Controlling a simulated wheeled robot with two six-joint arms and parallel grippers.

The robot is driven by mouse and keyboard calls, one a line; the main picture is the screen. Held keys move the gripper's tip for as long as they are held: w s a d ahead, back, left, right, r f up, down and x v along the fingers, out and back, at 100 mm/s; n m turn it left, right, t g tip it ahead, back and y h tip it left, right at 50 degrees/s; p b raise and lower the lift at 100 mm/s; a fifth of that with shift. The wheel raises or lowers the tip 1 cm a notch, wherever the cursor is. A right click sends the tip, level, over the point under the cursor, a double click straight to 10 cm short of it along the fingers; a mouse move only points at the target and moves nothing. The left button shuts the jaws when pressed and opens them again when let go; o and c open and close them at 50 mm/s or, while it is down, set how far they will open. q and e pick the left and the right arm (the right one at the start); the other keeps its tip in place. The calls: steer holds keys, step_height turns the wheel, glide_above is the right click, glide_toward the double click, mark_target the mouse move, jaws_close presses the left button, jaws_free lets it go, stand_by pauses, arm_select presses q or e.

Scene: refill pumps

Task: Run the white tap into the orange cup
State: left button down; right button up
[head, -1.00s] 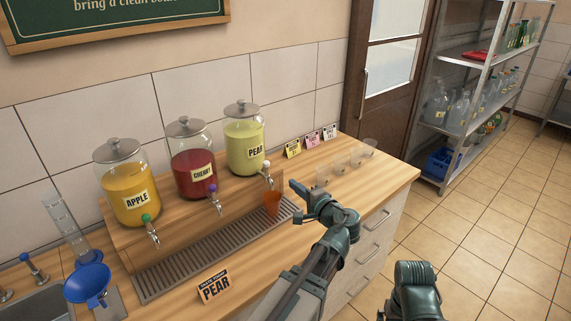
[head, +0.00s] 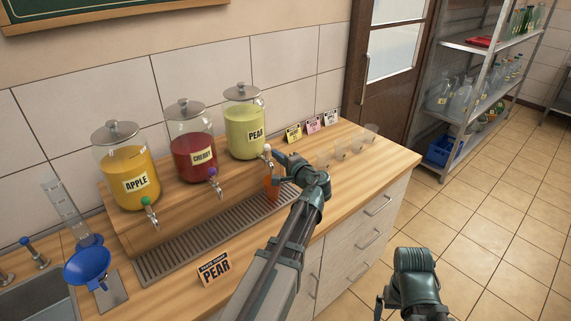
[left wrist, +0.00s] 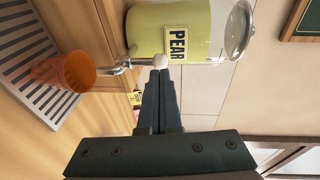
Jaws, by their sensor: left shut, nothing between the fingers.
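The pear jar (head: 243,125) holds pale green-yellow liquid and stands at the right end of the row of jars. Its tap has a white knob (head: 267,148), which also shows in the left wrist view (left wrist: 160,60). The translucent orange cup (head: 271,189) stands on the drip grate below this tap and is partly hidden by my arm; in the left wrist view (left wrist: 78,72) its mouth is just under the spout. No stream is visible. My left gripper (head: 277,155) is shut and empty, its fingertips (left wrist: 160,74) at the white knob, touching or nearly so.
Apple (head: 126,168) and cherry (head: 191,147) jars stand to the left on the wooden stand. A PEAR sign (head: 214,269) stands before the drip grate (head: 180,252). Several clear cups (head: 341,149) and small cards (head: 312,124) are at the right. A blue funnel (head: 88,267) is at the left.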

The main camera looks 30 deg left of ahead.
mark_target(267, 152)
arm_select(q)
steer(key=shift+x, duration=1.45)
